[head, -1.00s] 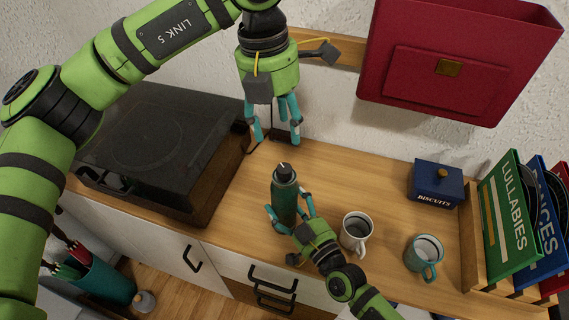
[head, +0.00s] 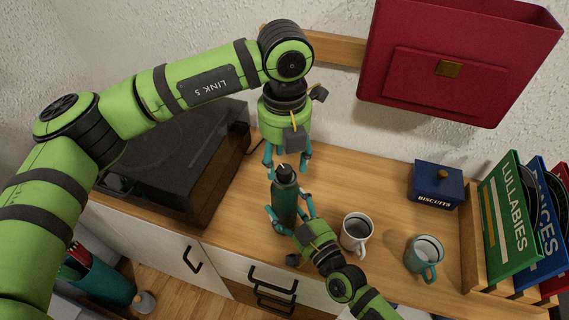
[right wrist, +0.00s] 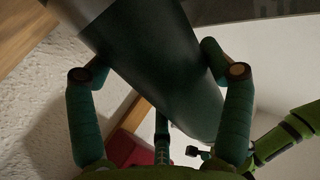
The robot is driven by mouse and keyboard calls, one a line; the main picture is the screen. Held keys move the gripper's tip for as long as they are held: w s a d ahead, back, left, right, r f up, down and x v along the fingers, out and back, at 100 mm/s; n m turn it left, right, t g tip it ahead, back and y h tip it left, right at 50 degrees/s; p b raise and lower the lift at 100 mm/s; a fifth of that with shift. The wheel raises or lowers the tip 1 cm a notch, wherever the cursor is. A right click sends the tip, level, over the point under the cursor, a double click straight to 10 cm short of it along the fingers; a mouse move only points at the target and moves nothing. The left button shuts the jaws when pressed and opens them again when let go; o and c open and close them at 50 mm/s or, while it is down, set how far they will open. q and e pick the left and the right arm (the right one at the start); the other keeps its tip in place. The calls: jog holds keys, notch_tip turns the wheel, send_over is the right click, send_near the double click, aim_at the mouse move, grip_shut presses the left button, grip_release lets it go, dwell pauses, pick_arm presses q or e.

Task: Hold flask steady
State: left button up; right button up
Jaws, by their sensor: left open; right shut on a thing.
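A dark green flask (head: 285,205) with a black cap (head: 285,174) stands upright on the wooden counter in the head view. My right gripper (head: 290,214) comes from the front and is shut on the flask's body. In the right wrist view the flask (right wrist: 165,70) runs between the fingers of my right gripper (right wrist: 158,80). My left gripper (head: 287,160) points down from above, open, with its fingertips on either side of the flask's cap. Whether the fingertips touch the cap cannot be told.
A white mug (head: 356,233) and a teal mug (head: 425,258) stand right of the flask. A blue biscuit tin (head: 436,185) and a record rack (head: 475,240) are further right. A dark turntable (head: 170,160) is at left. A red wall holder (head: 455,60) hangs above.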

aim_at(285, 172)
pick_arm(q)
jog(key=shift+f, duration=1.25)
grip_shut()
jog(key=shift+m, duration=0.4)
jog(key=m, duration=0.3)
jog(key=shift+m, duration=0.4)
jog(key=m, duration=0.4)
jog(key=shift+m, duration=0.3)
jog(key=m, duration=0.8)
jog(key=shift+m, duration=0.3)
